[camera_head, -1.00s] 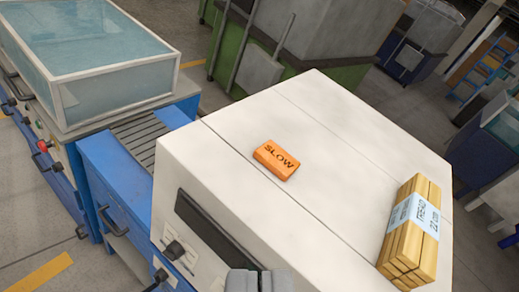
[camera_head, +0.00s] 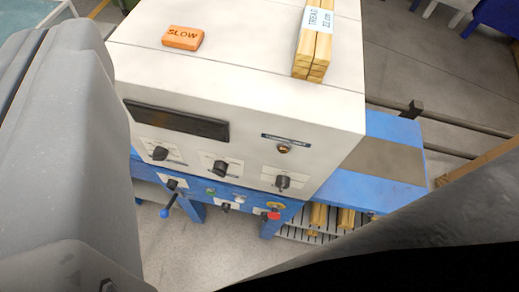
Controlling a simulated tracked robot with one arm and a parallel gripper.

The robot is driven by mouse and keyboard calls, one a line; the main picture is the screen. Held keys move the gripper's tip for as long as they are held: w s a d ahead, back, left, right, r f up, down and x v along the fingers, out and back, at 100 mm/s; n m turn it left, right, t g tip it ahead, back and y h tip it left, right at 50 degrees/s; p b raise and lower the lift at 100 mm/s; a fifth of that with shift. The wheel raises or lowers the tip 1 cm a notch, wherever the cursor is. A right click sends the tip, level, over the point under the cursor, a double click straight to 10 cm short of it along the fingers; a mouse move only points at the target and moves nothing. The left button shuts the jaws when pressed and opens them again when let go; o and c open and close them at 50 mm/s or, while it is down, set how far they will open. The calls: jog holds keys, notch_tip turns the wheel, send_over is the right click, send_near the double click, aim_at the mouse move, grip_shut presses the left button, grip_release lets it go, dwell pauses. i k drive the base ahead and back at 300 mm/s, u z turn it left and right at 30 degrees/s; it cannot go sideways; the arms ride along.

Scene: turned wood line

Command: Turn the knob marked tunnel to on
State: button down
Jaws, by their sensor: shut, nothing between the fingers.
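A white machine housing (camera_head: 240,75) fills the middle of the view. Its front has three black knobs on pale plates: a left knob (camera_head: 159,153), a middle knob (camera_head: 220,167) and a right knob (camera_head: 282,182). A small round lamp (camera_head: 284,149) sits above the right knob, under a dark blue label (camera_head: 286,140). The lettering is too small to read, so I cannot tell which knob is marked tunnel or how it is set. My gripper's fingertips are not recognisable in view; large grey parts of my arm cover the left side and lower right.
A blue lower panel carries a blue-handled lever (camera_head: 168,208), small controls and a red button (camera_head: 274,215). An orange SLOW block (camera_head: 183,38) and a labelled wood bundle (camera_head: 313,45) lie on top. A blue table (camera_head: 380,190) extends right. Floor shows in front.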

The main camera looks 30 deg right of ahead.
aim_at(171, 184)
jog(key=z, duration=0.55)
jog(key=k, duration=1.9)
jog(key=u, duration=0.5)
jog(key=i, duration=1)
jog(key=z, duration=0.05)
